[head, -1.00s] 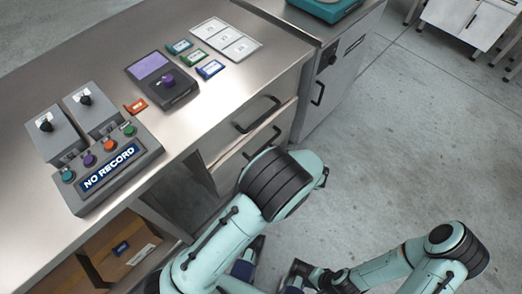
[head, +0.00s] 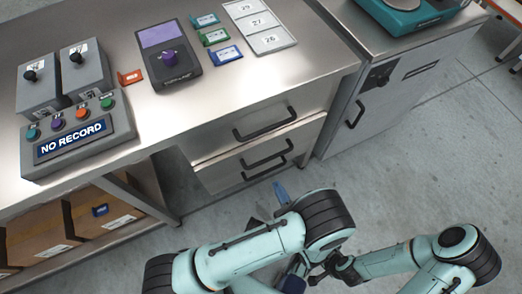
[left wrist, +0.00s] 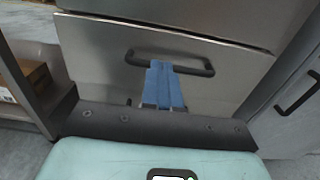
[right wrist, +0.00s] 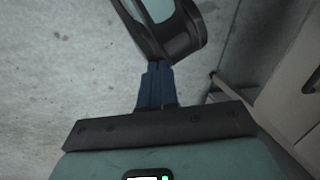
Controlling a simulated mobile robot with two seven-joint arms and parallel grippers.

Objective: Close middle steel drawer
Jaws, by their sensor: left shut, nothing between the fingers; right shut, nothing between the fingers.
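The steel drawers are set under the right end of the counter. The top drawer handle (head: 265,123) is a dark bar. The middle steel drawer (head: 222,171) is below it, with a pale top edge showing and its dark handle (head: 264,156). My left gripper (head: 281,190) is shut and empty, its blue fingertips low in front of the drawers. In the left wrist view the fingers (left wrist: 162,85) overlap a drawer handle (left wrist: 190,68); I cannot tell whether they touch. My right gripper (head: 297,268) is shut and empty, away from the drawers; its blue fingers (right wrist: 157,85) show over floor.
A control box (head: 75,140) labelled NO RECORD, a purple-screen device (head: 166,55) and coloured tags lie on the steel counter (head: 130,92). A grey cabinet (head: 375,105) stands right of the drawers. Cardboard boxes (head: 85,215) sit on the left shelf.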

